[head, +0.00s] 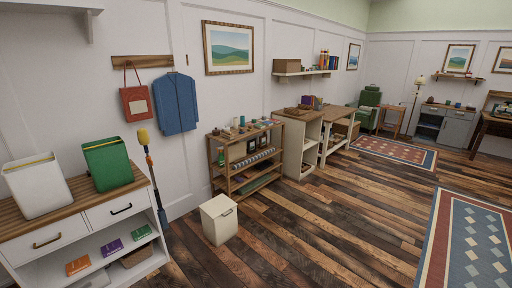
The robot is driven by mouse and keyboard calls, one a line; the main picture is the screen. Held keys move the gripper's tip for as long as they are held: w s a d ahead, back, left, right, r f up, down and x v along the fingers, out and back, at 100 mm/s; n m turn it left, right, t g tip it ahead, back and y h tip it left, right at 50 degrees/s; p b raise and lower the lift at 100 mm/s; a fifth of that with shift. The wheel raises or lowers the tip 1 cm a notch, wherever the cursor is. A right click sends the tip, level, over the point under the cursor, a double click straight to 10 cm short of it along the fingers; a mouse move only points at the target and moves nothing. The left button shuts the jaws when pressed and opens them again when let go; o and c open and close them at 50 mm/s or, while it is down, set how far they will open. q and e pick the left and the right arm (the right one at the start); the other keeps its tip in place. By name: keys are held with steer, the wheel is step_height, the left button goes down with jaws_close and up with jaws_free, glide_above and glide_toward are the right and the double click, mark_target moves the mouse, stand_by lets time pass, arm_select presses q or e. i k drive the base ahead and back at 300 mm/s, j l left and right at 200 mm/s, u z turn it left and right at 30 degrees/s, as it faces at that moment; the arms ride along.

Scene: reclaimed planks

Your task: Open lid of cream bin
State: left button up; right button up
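A cream bin (217,221) stands upright on the plank floor, left of centre in the head view. It is boxy, and its lid (216,205) looks shut. A small dark handle or latch shows near the top of its right-hand face. Its inside is hidden. Neither of my grippers is in view, and nothing touches the bin.
A white cabinet (70,226) at left bears a white bin (37,186) and a green bin (108,163). A yellow-topped duster (150,170) leans beside it. A wooden shelf (245,170) stands behind the cream bin. Floor to its right (320,235) is clear.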

mark_target(217, 206)
steer(key=i, duration=2.5)
steer(key=u, duration=0.4)
